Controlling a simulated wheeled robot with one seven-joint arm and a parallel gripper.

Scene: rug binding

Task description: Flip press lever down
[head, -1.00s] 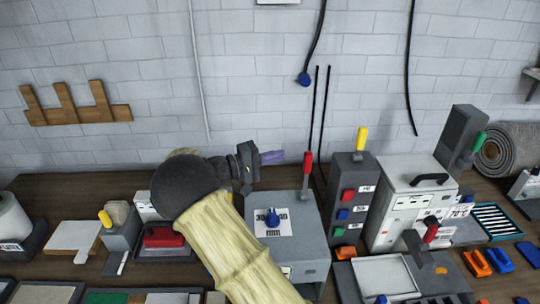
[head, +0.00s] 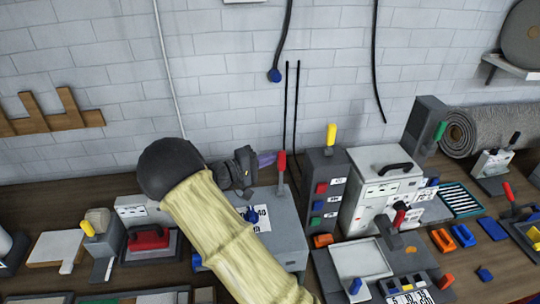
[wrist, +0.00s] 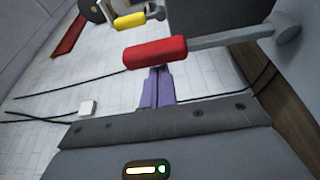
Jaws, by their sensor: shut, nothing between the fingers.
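A lever with a red handle (head: 282,160) stands upright at the right side of a grey box (head: 284,228). I cannot tell for sure that it is the press lever. My gripper (head: 267,159) is shut and empty, its purple fingers just left of the red handle in the head view. In the wrist view the red handle (wrist: 155,52) lies across just beyond the fingertips (wrist: 158,72), its grey rod running right. I cannot tell whether they touch. My forearm hides part of the box.
A dark button panel with a yellow-handled lever (head: 331,135) stands right of the box, its yellow handle (wrist: 130,20) also in the wrist view. A white cabinet (head: 384,190) stands beyond. A black cable (head: 286,40) hangs on the wall behind.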

